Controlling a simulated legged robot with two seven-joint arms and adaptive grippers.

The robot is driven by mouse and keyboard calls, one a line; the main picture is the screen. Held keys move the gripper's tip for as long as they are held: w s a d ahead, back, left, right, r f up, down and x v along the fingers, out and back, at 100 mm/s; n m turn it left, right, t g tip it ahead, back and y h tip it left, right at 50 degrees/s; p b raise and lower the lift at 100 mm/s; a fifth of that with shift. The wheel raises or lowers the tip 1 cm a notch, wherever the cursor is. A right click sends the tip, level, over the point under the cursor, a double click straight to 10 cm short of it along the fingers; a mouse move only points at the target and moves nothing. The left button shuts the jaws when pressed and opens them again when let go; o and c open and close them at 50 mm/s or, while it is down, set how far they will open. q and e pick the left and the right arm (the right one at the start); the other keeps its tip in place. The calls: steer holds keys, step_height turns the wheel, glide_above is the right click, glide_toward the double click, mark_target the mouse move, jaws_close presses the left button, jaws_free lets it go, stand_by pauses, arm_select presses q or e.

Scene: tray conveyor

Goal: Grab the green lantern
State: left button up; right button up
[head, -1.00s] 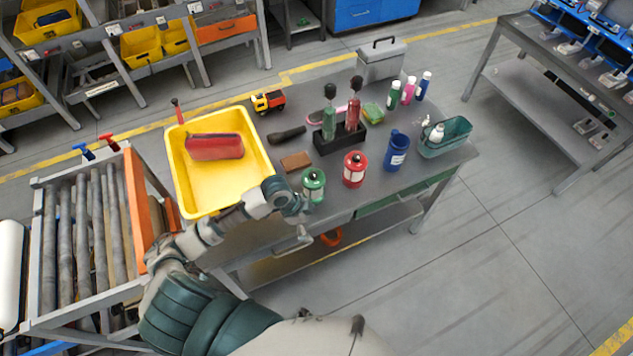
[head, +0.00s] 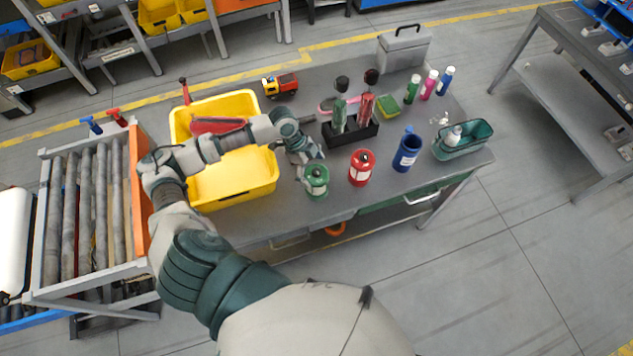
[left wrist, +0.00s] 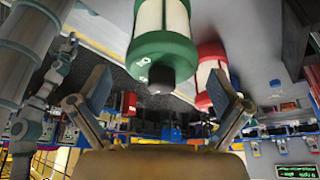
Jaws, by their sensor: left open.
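The green lantern (head: 316,181) stands upright on the grey table near its front edge, just right of the yellow tray. It also shows large in the left wrist view (left wrist: 163,48), upside down in the picture, between and beyond the finger tips. My left gripper (head: 309,158) is open and empty, right behind the lantern in the head view. Its two fingers (left wrist: 160,95) are spread wide in the left wrist view. I cannot tell whether any finger touches the lantern. My right gripper is not in view.
The yellow tray (head: 235,194) holds a red pouch (head: 213,125). A black holder (head: 349,134) with bottles stands behind. A teal bin (head: 463,142) is at right.

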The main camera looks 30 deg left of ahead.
arm_select(q)
steer(key=x, duration=0.2)
steer(key=shift+w+f+p, duration=0.1)
steer(key=shift+f+p, duration=0.2)
steer(key=shift+f, duration=0.15)
steer(key=x, duration=0.3)
steer(key=shift+f+p, duration=0.25)
steer(key=shift+p, duration=0.05)
steer(key=shift+d, duration=0.1)
steer(key=c, duration=1.1)
steer(key=shift+c, duration=1.2)
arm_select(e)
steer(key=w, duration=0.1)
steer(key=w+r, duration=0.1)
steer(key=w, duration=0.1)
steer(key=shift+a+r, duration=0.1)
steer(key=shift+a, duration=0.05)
